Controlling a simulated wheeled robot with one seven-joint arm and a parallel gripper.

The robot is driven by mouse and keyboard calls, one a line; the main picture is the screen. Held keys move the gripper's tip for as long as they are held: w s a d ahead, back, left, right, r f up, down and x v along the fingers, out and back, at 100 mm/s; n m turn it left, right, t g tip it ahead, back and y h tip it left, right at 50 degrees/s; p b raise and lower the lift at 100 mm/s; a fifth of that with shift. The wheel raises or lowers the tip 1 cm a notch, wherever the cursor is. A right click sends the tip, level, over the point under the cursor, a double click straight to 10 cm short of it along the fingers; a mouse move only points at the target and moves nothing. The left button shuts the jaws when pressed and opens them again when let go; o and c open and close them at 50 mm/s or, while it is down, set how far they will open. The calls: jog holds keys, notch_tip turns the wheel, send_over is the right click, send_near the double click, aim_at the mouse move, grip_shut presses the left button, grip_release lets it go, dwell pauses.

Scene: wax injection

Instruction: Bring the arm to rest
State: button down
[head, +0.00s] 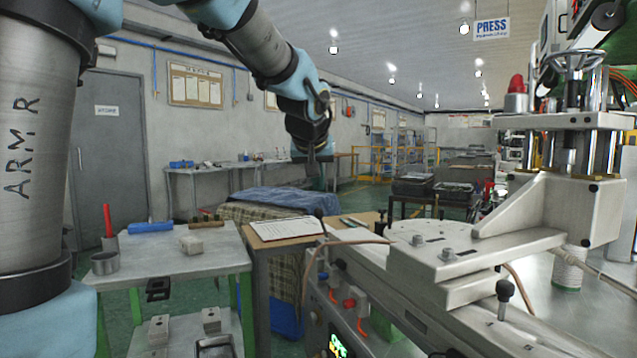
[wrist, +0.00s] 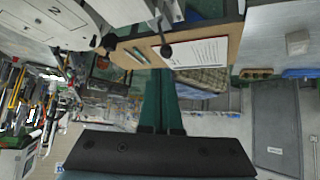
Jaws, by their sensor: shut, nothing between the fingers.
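My arm (head: 30,150) rises at the left of the head view and bends over the top. Its forearm comes down toward the picture's middle. My gripper (head: 314,160) hangs there in the air, above and behind the clipboard and the blue cloth, touching nothing that I can see. In the wrist view the dark gripper body fills the bottom edge, and the green fingers (wrist: 162,75) lie together with nothing between them.
A grey side table (head: 190,262) holds a blue roll, a pale block and a metal cup. A clipboard (head: 287,228) lies on a wooden table, with a blue cloth (head: 285,199) behind. The wax press (head: 540,205) stands at right. Open air surrounds my gripper.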

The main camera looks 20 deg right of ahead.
jog(key=s+a+f+n+g+y+p, duration=0.1)
jog(key=a+f+p, duration=0.1)
jog(key=a+f, duration=0.45)
jog(key=s+a+f+n+g+y+p, duration=0.15)
jog(key=a+f, duration=0.25)
jog(key=a, duration=0.6)
jog(key=s+a+f+g+p, duration=0.1)
jog(key=s+a+f+g, duration=0.1)
jog(key=s+a+f, duration=0.2)
jog(key=s+a+f+g+y+p, duration=0.1)
jog(key=s+a+f+g, duration=0.1)
jog(key=s+a+f, duration=0.3)
jog(key=s+a+n, duration=0.1)
jog(key=s+a, duration=0.2)
jog(key=a, duration=0.1)
jog(key=shift+s+a+f, duration=0.15)
jog(key=shift+s+a, duration=0.2)
jog(key=shift+a, duration=0.05)
jog(key=shift+d, duration=0.1)
